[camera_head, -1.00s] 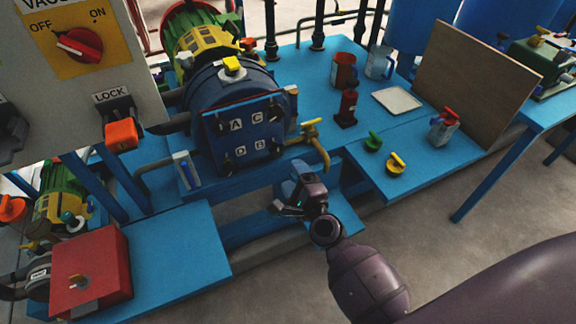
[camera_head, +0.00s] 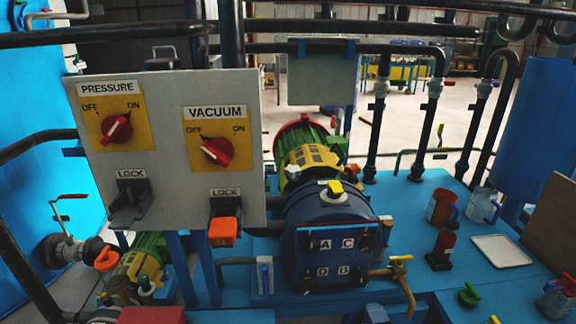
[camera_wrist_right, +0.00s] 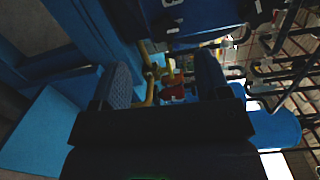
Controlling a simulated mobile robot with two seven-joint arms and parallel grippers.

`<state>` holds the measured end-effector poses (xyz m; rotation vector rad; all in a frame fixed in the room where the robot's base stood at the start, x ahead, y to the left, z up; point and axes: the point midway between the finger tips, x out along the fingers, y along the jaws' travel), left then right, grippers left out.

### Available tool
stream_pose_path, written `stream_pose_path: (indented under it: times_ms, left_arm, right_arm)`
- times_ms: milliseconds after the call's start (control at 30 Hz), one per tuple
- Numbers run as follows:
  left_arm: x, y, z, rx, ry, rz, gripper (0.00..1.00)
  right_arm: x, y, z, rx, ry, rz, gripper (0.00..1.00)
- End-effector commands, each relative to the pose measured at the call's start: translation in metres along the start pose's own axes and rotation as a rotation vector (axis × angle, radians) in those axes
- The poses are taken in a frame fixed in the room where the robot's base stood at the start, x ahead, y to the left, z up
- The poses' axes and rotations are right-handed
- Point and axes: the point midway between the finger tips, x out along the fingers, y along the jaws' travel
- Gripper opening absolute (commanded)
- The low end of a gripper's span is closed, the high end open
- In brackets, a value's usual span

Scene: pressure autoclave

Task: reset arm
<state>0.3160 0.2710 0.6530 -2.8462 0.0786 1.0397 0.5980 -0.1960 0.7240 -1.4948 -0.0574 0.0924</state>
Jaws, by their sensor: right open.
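My right gripper (camera_wrist_right: 163,78) is open in the right wrist view, with its two dark fingers apart and nothing held between them. A brass pipe with a yellow handle (camera_wrist_right: 155,72) shows beyond the gap. The blue autoclave (camera_head: 325,210) has a square door (camera_head: 335,255) marked A, C, D and B, which looks shut. The brass valve (camera_head: 398,262) is at its right. My left gripper is not in view.
A grey panel (camera_head: 165,90) with PRESSURE and VACUUM knobs stands left of the autoclave. Vertical pipes rise behind.

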Motion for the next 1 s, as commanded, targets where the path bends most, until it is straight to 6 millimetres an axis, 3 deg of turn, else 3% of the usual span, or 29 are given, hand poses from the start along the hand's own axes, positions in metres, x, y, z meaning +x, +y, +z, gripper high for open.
stream_pose_path:
  times_ms: [133, 267, 367, 600, 800, 1000]
  left_arm:
    - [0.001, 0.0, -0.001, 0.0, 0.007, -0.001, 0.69]
    - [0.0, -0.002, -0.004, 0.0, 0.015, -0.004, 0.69]
    - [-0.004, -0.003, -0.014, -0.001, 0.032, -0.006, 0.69]
    - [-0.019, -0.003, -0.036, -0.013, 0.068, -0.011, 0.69]
    - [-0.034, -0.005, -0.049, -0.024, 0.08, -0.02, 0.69]
    - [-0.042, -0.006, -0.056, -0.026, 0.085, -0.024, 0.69]
  right_arm:
    - [-0.002, -0.012, 0.015, -0.382, -0.085, 0.011, 0.69]
    - [-0.024, -0.018, 0.016, -0.741, -0.145, 0.052, 0.69]
    - [-0.052, -0.019, 0.009, -1.01, -0.185, 0.108, 0.69]
    - [-0.14, -0.017, -0.02, -1.528, -0.282, 0.298, 0.69]
    - [-0.215, -0.017, -0.04, -1.681, -0.34, 0.434, 0.69]
    - [-0.268, -0.008, -0.047, -1.671, -0.387, 0.516, 0.69]
